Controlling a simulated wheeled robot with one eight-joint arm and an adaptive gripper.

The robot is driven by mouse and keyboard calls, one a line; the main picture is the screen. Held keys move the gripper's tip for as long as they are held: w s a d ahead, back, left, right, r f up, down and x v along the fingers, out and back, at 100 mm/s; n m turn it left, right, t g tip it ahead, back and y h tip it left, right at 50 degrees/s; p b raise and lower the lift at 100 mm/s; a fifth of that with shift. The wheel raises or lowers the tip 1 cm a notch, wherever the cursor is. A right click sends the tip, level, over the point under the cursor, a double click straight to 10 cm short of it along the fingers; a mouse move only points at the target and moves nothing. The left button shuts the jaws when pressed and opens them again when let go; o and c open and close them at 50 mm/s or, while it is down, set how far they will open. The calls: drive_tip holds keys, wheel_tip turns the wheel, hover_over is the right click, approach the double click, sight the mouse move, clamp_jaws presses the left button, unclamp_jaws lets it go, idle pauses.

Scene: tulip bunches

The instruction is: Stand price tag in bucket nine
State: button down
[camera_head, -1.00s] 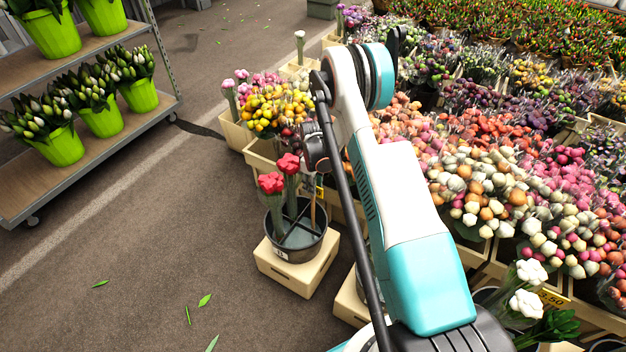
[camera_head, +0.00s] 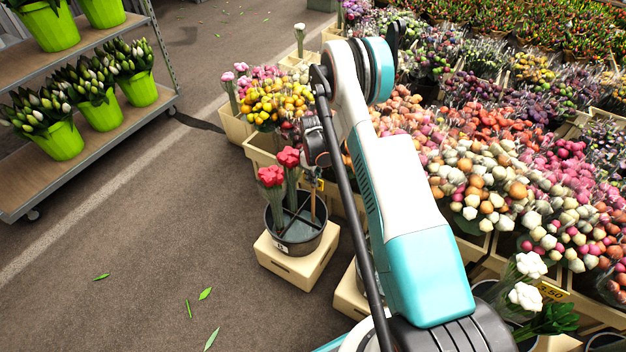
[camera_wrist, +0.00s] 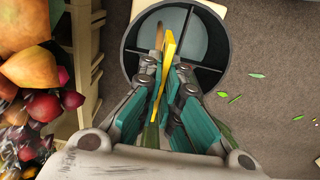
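The price tag is a yellow card (camera_wrist: 168,48) on a wooden stick (camera_head: 313,206). My gripper (camera_wrist: 167,72) is shut on it, with the card seen nearly edge-on between the fingertips. The black round bucket (camera_head: 297,247) has a cross divider and a small white label whose number I cannot read for sure. In the wrist view the bucket (camera_wrist: 222,50) lies below and beyond the fingertips. The stick hangs over the bucket's right back part in the head view. I cannot tell whether its lower end touches anything. Red tulips (camera_head: 288,157) stand in the bucket's left part.
The bucket stands on a cream crate (camera_head: 297,268). Flower crates crowd the right, close to my arm and gripper. Another cream crate (camera_head: 350,298) is near my base. A cart with green pots (camera_head: 98,115) stands at left. The floor between is clear, with loose leaves.

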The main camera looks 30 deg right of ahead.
wheel_tip(320, 180, up, 20)
drive_tip(key=p, duration=0.8)
drive_tip(key=shift+f, duration=0.25)
idle(0.4)
